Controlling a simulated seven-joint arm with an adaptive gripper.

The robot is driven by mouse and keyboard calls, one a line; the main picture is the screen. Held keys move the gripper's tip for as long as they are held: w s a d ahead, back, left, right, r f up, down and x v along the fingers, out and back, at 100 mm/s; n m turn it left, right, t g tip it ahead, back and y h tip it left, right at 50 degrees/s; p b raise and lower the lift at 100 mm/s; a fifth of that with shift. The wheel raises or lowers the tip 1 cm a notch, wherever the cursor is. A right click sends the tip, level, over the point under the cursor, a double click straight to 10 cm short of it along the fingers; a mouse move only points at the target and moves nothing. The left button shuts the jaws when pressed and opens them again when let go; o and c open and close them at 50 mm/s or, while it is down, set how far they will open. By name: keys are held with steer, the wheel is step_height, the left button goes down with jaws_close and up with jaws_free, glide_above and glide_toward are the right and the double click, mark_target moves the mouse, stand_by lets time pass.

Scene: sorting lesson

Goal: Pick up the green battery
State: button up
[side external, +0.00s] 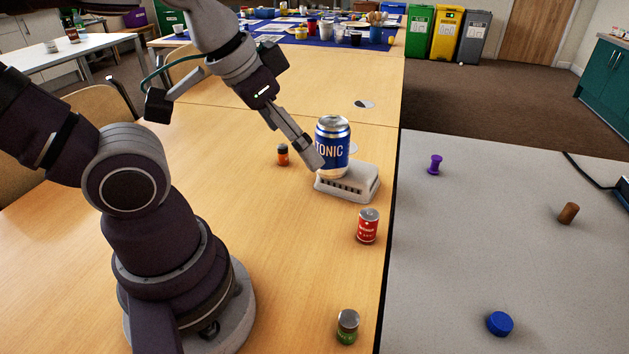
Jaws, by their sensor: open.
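The green battery (347,327), a short cylinder with a grey top, stands upright on the wooden table near the bottom of the side view, right of my base. My gripper (314,161) is far from it, up at the tonic can (332,146). The fingers point down and to the right, at the left side of this blue and silver can. I cannot tell whether they touch it. The can stands on a small grey-white box (348,187) with slots in its side. My gripper is open; its finger gap is hard to see from this angle.
A red can-like cylinder (367,226) stands between the box and the battery. A small orange battery (282,155) stands left of the can. A grey table (520,240) adjoins on the right, holding a purple pin (434,165), a brown cork (568,213) and a blue cap (500,323).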

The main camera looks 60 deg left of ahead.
steer(key=shift+c, duration=0.3)
steer(key=c, duration=0.6)
steer(key=shift+c, duration=0.2)
steer(key=m+g, duration=0.6)
steer(key=m, duration=1.4)
glide_toward(350, 317)
steer(key=shift+s+a+f, duration=0.35)
steer(key=shift+a+f, duration=0.05)
steer(key=shift+a, duration=0.25)
steer(key=f, duration=0.7)
steer(key=d+f, duration=0.1)
steer(key=f, duration=0.2)
steer(key=shift+w+d+f, duration=0.1)
steer(key=shift+w+f, duration=0.1)
steer(key=shift+f, duration=0.05)
